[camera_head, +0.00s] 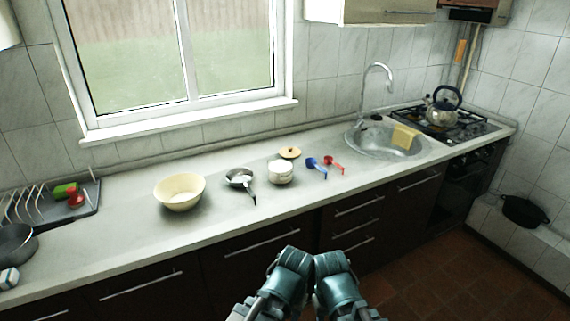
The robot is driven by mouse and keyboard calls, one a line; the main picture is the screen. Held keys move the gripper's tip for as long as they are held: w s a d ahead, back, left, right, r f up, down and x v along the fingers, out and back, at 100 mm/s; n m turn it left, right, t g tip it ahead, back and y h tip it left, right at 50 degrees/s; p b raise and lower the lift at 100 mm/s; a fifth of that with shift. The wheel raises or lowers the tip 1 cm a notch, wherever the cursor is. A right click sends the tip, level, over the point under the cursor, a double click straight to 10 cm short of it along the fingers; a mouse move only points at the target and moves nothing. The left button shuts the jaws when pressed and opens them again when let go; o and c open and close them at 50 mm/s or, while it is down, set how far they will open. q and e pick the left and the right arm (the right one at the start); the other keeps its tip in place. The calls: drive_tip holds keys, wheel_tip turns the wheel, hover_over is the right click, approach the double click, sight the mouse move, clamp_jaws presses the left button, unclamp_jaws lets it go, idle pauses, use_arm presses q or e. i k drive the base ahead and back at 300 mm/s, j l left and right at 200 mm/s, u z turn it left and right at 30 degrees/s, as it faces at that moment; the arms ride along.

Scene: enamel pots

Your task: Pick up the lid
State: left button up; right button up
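A round cream-yellow lid (289,152) with a small dark knob lies on the counter, just behind and to the right of a white enamel pot (280,172). The front of the lid is near the pot's rim; I cannot tell if they touch. My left gripper (292,259) and my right gripper (331,262) show as teal parts side by side at the bottom middle, in front of the counter and well away from the lid. Their fingers are not clearly seen, so their opening cannot be told. Nothing is seen held.
A cream bowl (180,192) and a small pan (240,179) stand left of the pot. Blue (316,166) and red (334,165) spoon-like utensils lie to its right. A sink (388,143) with a tall tap is farther right. The counter's front strip is mostly clear.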

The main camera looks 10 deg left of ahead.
sight(293, 151)
drive_tip(key=i+l+u, duration=0.1)
drive_tip(key=i+l, duration=0.3)
drive_tip(key=i+l+u, duration=0.15)
drive_tip(key=i+l, duration=0.2)
drive_tip(key=i+l+u, duration=0.1)
drive_tip(key=i+l, duration=0.25)
drive_tip(key=l, duration=0.25)
drive_tip(key=i+l+u, duration=0.1)
drive_tip(key=i+l, duration=0.2)
drive_tip(key=l, duration=0.25)
